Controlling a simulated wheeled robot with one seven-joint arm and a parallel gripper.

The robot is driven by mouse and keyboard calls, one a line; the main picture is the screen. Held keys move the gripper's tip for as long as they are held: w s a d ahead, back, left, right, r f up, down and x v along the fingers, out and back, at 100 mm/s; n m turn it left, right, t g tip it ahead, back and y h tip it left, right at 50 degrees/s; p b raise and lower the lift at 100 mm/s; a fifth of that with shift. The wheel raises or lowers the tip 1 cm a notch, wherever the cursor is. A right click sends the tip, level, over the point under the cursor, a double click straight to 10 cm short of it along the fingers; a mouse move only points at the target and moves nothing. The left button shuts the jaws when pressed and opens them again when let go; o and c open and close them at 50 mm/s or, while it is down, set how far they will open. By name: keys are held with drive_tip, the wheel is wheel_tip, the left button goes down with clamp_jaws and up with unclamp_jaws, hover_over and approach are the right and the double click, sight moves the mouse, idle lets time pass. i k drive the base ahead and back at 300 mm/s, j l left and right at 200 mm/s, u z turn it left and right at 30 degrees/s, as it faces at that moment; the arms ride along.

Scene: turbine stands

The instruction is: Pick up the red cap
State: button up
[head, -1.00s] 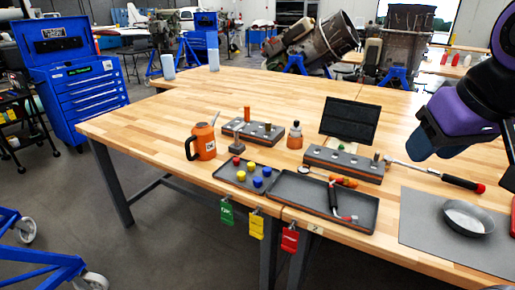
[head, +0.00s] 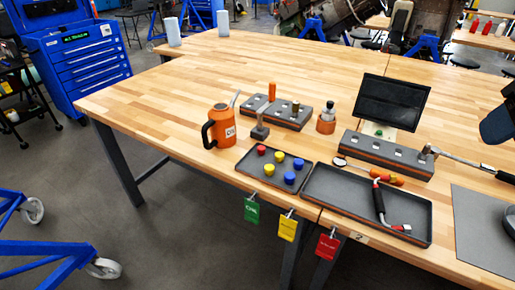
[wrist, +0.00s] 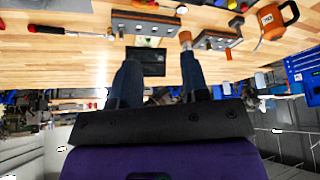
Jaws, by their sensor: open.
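The red cap (head: 261,149) is a small round cap at the back left of a shallow dark tray (head: 248,172) on the wooden workbench. Yellow caps (head: 279,156) and blue caps (head: 298,163) stand near it in the same tray. My gripper shows at the right edge of the head view (head: 496,124), only partly in frame and far to the right of the red cap. In the wrist view my gripper (wrist: 159,62) has its two dark fingers spread apart with nothing held between them. I cannot make out the red cap in the wrist view.
A second tray (head: 330,205) holds a black-and-red tool. An orange can (head: 220,127), a grey socket block (head: 292,118), an orange bottle (head: 326,120), a black screen (head: 393,103) and a longer block (head: 352,147) stand behind the trays. The bench's left part is clear.

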sight(261, 149)
drive_tip(key=i+j, duration=0.1)
drive_tip(key=j, duration=0.25)
drive_tip(key=i+j+u, duration=0.1)
drive_tip(key=j, duration=0.3)
drive_tip(key=i+j, duration=0.1)
drive_tip(key=j, duration=0.25)
drive_tip(key=i+j+u, duration=0.1)
drive_tip(key=j, duration=0.3)
drive_tip(key=i+j, duration=0.1)
drive_tip(key=j, duration=0.25)
drive_tip(key=u, duration=0.05)
